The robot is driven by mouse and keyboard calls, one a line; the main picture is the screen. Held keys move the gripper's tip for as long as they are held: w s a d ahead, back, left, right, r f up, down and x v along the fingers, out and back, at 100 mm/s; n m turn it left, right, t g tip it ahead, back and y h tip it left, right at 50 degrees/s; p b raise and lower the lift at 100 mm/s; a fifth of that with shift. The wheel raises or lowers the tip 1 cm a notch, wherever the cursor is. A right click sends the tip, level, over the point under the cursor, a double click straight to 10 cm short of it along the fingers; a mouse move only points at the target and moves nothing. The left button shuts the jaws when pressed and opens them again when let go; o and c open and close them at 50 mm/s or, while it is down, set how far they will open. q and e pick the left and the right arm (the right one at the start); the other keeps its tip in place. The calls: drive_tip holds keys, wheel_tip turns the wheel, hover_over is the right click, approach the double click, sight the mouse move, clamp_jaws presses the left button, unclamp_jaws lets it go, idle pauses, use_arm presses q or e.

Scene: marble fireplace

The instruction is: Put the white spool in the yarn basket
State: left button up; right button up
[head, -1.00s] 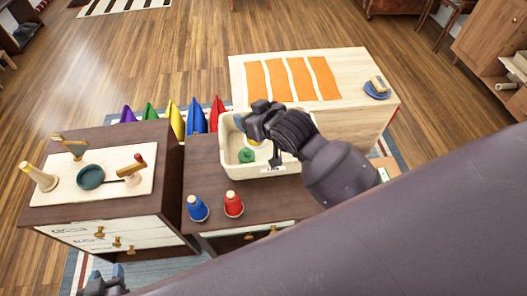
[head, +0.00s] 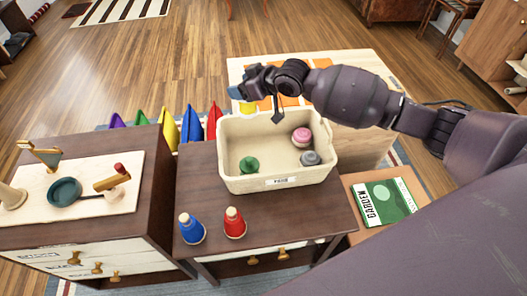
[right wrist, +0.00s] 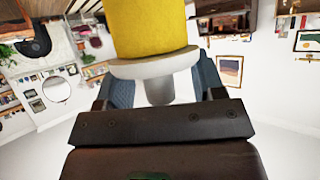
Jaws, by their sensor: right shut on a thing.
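The yarn basket (head: 232,158) is a cream rectangular tub with a label on its front, on the brown table. Inside are a green spool (head: 249,165), a pink spool (head: 302,136) and a grey spool (head: 310,158). My right gripper (head: 242,93) is by the basket's far left rim, shut on a yellow spool (head: 247,107). In the right wrist view this yellow spool (right wrist: 150,28) has a white base held between the fingers. I cannot make out a white spool. My left gripper is not in view.
A blue spool (head: 190,228) and a red spool (head: 235,222) stand in front of the basket. A cabinet with a board (head: 120,200) and a teal pan (head: 65,191) is at left. A pale table with orange cloth (head: 318,79) is behind. A garden book (head: 385,202) lies at right.

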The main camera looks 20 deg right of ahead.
wheel_tip(320, 180, down, 20)
drive_tip(key=b, duration=0.4)
drive_tip(key=shift+r, duration=0.3)
drive_tip(key=shift+b, duration=0.3)
drive_tip(key=o, duration=0.9)
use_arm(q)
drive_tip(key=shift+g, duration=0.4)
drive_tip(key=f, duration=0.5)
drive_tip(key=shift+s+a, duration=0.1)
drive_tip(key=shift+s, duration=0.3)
use_arm(e)
drive_tip(key=shift+o, duration=0.2)
